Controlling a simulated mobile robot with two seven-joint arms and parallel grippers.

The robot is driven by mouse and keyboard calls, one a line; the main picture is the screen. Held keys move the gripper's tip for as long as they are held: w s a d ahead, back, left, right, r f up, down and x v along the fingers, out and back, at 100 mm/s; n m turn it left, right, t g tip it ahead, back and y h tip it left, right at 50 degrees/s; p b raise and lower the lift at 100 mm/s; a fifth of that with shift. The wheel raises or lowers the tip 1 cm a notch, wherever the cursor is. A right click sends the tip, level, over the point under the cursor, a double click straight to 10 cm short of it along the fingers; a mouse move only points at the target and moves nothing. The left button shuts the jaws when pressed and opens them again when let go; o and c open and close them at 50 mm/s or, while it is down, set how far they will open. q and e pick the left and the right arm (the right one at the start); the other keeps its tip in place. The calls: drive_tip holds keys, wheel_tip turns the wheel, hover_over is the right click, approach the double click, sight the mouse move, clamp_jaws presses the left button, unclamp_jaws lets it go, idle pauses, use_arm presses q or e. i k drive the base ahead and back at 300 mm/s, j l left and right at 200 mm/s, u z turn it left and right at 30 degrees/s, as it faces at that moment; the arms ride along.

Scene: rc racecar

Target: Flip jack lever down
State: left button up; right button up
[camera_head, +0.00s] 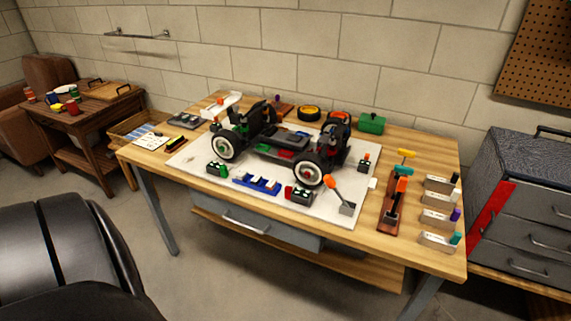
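A lever with an orange tip (329,182) rises from a small grey base (346,208) near the front right of the white mat (235,205). The lever is tilted up, leaning left toward the car; I take it to be the jack lever. The RC car (285,140) stands on the mat, with two white-hubbed wheels facing me, its right wheel (308,173) close to the lever. Whether its wheels touch the mat is too small to tell. Neither of my grippers is in view.
A blue part (257,183) and small black blocks lie along the mat's front. A tool rack (392,210) and several small bins (440,200) stand at the workbench's right. A grey drawer cabinet (528,210) is farther right; a wooden side table (92,110) is at left.

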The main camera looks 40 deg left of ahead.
sight(327, 180)
drive_tip(key=u, duration=1.1)
